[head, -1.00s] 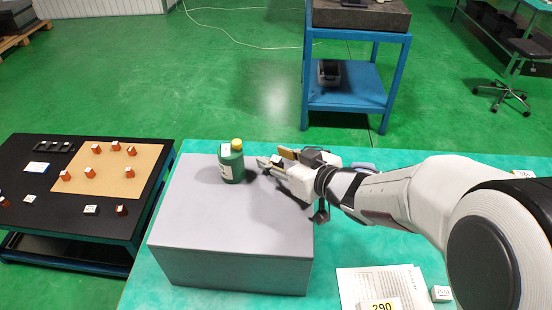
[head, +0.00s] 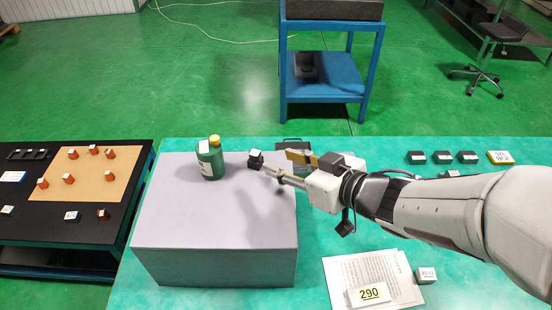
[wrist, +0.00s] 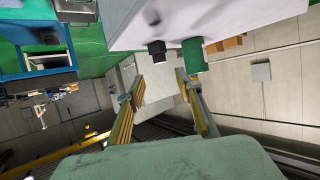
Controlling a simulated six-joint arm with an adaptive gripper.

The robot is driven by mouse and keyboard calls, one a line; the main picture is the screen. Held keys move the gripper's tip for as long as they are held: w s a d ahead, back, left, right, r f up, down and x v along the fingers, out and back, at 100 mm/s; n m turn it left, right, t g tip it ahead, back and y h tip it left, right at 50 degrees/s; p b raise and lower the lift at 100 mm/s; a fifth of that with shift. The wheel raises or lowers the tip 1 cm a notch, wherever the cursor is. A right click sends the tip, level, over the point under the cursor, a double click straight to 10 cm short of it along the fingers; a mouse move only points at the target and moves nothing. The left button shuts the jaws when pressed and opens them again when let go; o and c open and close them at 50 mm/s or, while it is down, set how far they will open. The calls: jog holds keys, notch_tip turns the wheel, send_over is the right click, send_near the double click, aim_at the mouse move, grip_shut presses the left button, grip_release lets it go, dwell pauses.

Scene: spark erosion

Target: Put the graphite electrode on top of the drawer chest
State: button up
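The graphite electrode, a small black block with a white top label (head: 256,159), stands upright on the grey drawer chest (head: 215,220), near its back edge. It also shows in the wrist view (wrist: 157,52), where the chest (wrist: 185,22) appears upside down. My gripper (head: 275,162) is just right of the electrode, its fingers spread. In the wrist view my gripper (wrist: 160,80) is open with nothing between the fingers, and the electrode is beyond the tips, apart from them.
A green bottle with a yellow cap (head: 210,162) stands on the chest left of the electrode. Several small labelled items lie at the back right.

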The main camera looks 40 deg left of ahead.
jog(key=shift+d+r, duration=0.25)
jog(key=shift+d, duration=0.3)
jog(key=shift+w, duration=0.1)
dwell(0.4)
jog(key=shift+w+d+r, duration=0.15)
jog(key=shift+w+d, duration=0.05)
jog(key=shift+w, duration=0.1)
jog(key=w+d+r+m+t+h, duration=0.4)
jog(key=w+d, duration=0.3)
jog(key=d, duration=0.4)
jog(key=w+d+r+m+t+h, duration=0.25)
jog(key=w+d+t, duration=0.25)
jog(key=w+d, duration=0.45)
jog(key=s+d+r+m+h, duration=0.1)
jog(key=s+d+m+h, duration=0.1)
jog(key=d, duration=0.6)
jog(key=s+d+m+h, duration=0.1)
jog(key=d+m+h, duration=0.15)
jog(key=d, duration=0.45)
jog(key=s+d+f+m+g+h, duration=0.25)
jog(key=s+d+m, duration=0.25)
jog(key=s+d, duration=0.8)
jog(key=s+d+f+m+g, duration=0.1)
jog(key=s+f, duration=0.1)
jog(key=s, duration=0.6)
jog(key=shift+s+g, duration=0.3)
jog(key=shift+g, duration=0.05)
